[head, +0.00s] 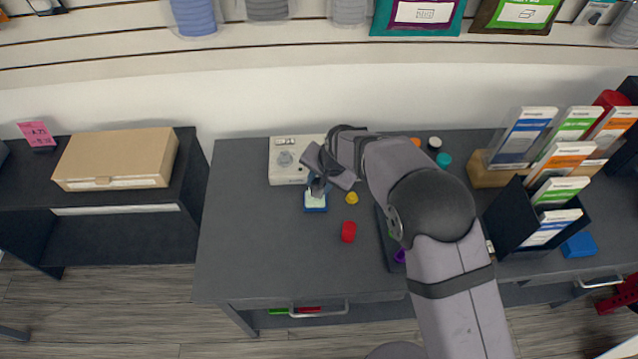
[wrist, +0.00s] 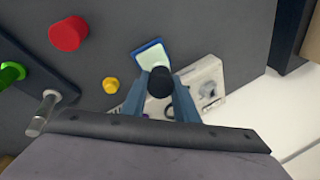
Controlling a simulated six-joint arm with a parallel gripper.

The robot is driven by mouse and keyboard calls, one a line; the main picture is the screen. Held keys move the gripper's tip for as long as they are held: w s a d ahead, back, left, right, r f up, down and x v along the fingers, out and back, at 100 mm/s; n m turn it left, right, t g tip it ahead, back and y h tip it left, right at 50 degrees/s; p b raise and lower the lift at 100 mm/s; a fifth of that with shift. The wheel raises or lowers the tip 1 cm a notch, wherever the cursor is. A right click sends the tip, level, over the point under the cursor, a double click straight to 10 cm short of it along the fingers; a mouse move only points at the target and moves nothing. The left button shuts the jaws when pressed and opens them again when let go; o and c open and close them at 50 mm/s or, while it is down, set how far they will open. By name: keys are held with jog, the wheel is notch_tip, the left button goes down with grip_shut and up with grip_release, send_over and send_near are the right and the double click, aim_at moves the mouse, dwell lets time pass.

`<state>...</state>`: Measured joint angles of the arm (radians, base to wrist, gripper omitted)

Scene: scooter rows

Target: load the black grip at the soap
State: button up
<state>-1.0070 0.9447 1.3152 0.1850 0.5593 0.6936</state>
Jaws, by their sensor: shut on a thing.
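My gripper (head: 318,187) is shut on the black grip (wrist: 160,82), a short dark cylinder between the two fingertips in the wrist view (wrist: 162,80). In the head view the grip is hard to tell from the dark fingers. A small blue block with a pale top (head: 315,205), which may be the soap, lies on the dark table just in front of the gripper. It also shows in the wrist view (wrist: 152,54), beyond the fingertips and partly covered by the grip. I cannot tell whether the grip touches it.
A yellow piece (head: 352,198) and a red cylinder (head: 349,232) lie to the right. A dark tray (head: 384,232) is partly hidden by my arm. Leaflet holders (head: 512,222) fill the right. The table's left front is clear.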

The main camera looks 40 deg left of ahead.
aim_at(316, 181)
jog(key=shift+r+p, duration=1.2)
jog(key=shift+r, duration=0.8)
